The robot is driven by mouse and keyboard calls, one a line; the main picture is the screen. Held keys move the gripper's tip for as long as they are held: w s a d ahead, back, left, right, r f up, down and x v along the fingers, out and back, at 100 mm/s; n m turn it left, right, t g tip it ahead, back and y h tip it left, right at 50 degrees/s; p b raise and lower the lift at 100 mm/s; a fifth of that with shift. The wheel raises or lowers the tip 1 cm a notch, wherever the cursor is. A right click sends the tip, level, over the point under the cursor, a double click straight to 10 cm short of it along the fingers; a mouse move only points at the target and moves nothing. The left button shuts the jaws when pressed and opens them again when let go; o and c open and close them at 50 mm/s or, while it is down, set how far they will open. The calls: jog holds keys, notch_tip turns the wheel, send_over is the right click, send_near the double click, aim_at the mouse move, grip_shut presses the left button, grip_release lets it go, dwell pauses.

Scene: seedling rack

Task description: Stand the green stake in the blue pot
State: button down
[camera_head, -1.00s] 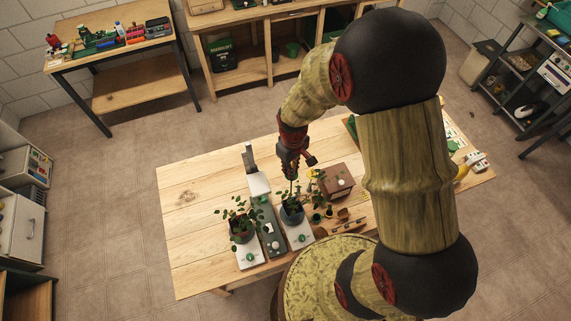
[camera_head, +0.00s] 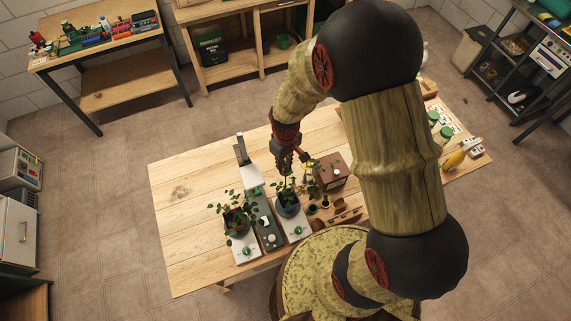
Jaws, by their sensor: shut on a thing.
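The blue pot (camera_head: 287,210) holds a leafy plant and stands on a white-based scale on the wooden table. My gripper (camera_head: 288,168) points down just above this plant, with its fingers close together. The green stake (camera_head: 286,181) is hard to make out: a thin upright green line shows below the fingers, among the leaves. Leaves hide its lower end, so I cannot tell whether it touches the soil.
A second potted plant (camera_head: 236,220) stands left of the blue pot, with a grey device (camera_head: 267,226) between them. A brown box (camera_head: 331,171) and small green pots (camera_head: 312,209) are to the right. The table's left side (camera_head: 190,200) is clear.

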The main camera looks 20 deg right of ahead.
notch_tip(320, 180, down, 8)
jog(key=b, duration=0.5)
jog(key=shift+f, duration=0.15)
dwell(0.6)
jog(key=c, duration=1.8)
grip_release()
notch_tip(320, 180, up, 12)
